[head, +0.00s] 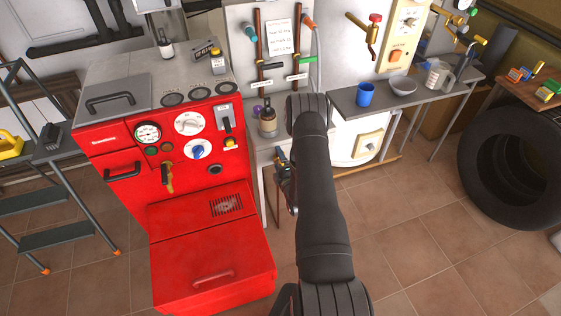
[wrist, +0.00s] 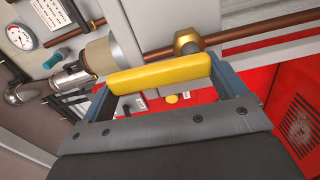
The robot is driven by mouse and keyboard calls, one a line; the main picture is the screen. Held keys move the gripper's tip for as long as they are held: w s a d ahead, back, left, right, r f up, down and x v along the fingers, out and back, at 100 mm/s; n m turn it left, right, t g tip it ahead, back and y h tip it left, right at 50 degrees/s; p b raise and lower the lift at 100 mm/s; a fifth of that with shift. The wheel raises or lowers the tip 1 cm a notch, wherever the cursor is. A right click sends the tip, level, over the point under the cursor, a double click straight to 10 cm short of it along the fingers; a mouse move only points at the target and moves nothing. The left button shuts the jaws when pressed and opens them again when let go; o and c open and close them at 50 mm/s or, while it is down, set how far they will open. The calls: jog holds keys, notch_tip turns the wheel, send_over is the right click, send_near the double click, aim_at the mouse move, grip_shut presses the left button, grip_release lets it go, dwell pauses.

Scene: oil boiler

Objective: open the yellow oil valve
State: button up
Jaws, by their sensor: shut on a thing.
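My gripper (wrist: 158,92) is shut on a yellow handle (wrist: 160,77), the lever of the oil valve, in the wrist view. The handle lies across between the two blue-grey fingers, slightly tilted, its right end higher. Just behind it is a copper pipe with a brass nut (wrist: 188,42) and a silver fitting (wrist: 112,50). How the handle joins the valve is hidden. In the head view my gripper (head: 284,178) shows partly beside my dark arm, right of the red boiler (head: 195,240); the held handle is not clearly visible there.
A grey shelf with a blue cup (head: 365,94) and a bowl (head: 403,86) stands to the right. A tyre (head: 515,165) is at far right. The tiled floor (head: 430,225) right of my arm is clear.

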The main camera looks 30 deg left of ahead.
jog(key=shift+s+f+n, duration=0.1)
jog(key=shift+n, duration=0.2)
jog(key=o, duration=1.1)
jog(key=v, duration=1.7)
jog(key=shift+s+d, duration=0.15)
jog(key=x, duration=1.7)
jog(key=shift+w+a, duration=0.2)
jog(key=shift+a, duration=0.05)
jog(key=shift+d, duration=0.1)
